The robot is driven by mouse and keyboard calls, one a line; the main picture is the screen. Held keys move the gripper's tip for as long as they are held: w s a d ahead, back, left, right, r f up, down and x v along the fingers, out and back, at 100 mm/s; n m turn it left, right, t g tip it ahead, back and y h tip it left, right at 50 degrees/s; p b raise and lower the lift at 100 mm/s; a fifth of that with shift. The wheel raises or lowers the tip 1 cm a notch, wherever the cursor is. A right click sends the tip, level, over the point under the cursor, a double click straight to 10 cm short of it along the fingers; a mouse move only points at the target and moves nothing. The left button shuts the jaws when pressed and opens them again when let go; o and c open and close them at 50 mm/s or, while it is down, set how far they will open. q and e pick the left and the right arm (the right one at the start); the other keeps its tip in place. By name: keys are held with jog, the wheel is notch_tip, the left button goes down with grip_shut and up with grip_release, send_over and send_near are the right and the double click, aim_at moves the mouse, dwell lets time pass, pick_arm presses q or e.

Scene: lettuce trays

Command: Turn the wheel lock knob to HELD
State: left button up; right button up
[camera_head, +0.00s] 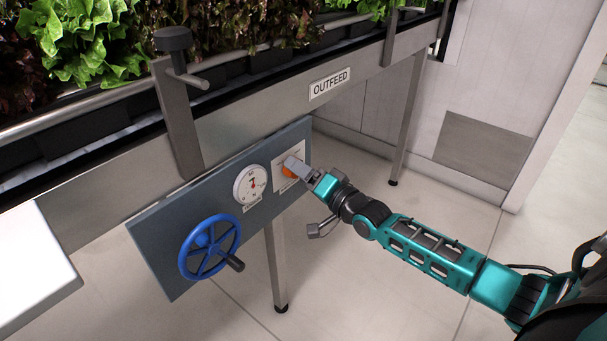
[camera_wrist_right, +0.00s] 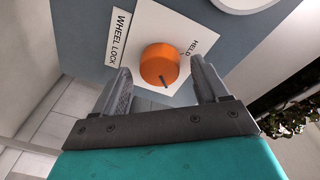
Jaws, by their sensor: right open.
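The wheel lock knob (camera_wrist_right: 159,64) is a round orange knob on a white plate, between a WHEEL LOCK label (camera_wrist_right: 119,36) and the word HELD (camera_wrist_right: 190,48). Its dark mark points down in the right wrist view, away from HELD. In the head view the knob (camera_head: 288,172) is partly hidden by my right gripper (camera_head: 294,166). In the right wrist view my right gripper (camera_wrist_right: 160,68) is open, with one finger on each side of the knob. Gaps show between the fingers and the knob, and contact is not visible. My left gripper is not in view.
The blue-grey panel (camera_head: 163,243) also carries a round gauge (camera_head: 250,184) and a blue handwheel (camera_head: 210,248). A metal lettuce bench with an OUTFEED sign (camera_head: 330,83) stands above and behind it. A white surface (camera_head: 30,265) is at left. Floor is clear below.

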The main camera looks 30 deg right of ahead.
jog(key=c, duration=1)
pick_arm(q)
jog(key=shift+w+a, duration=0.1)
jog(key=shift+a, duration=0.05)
pick_arm(e)
jog(key=shift+c, duration=0.2)
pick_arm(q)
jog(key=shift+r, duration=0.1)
pick_arm(e)
jog(key=shift+n, duration=0.3)
pick_arm(q)
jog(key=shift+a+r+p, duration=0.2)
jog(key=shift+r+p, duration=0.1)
jog(key=shift+p, duration=0.5)
pick_arm(e)
jog(key=shift+d+f+n+t+y, duration=0.15)
jog(key=shift+n+y, duration=0.35)
jog(key=shift+n, duration=2.65)
jog(key=shift+a+n+t+y, duration=0.1)
jog(key=shift+n+y, duration=0.4)
jog(key=shift+n, duration=2.7)
jog(key=shift+d+f+n+t+y, duration=0.15)
jog(key=shift+n+y, duration=0.35)
jog(key=shift+n, duration=2.65)
jog(key=shift+r, duration=0.1)
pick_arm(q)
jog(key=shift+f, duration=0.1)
pick_arm(e)
jog(key=o, duration=1)
jog(key=shift+o, duration=0.2)
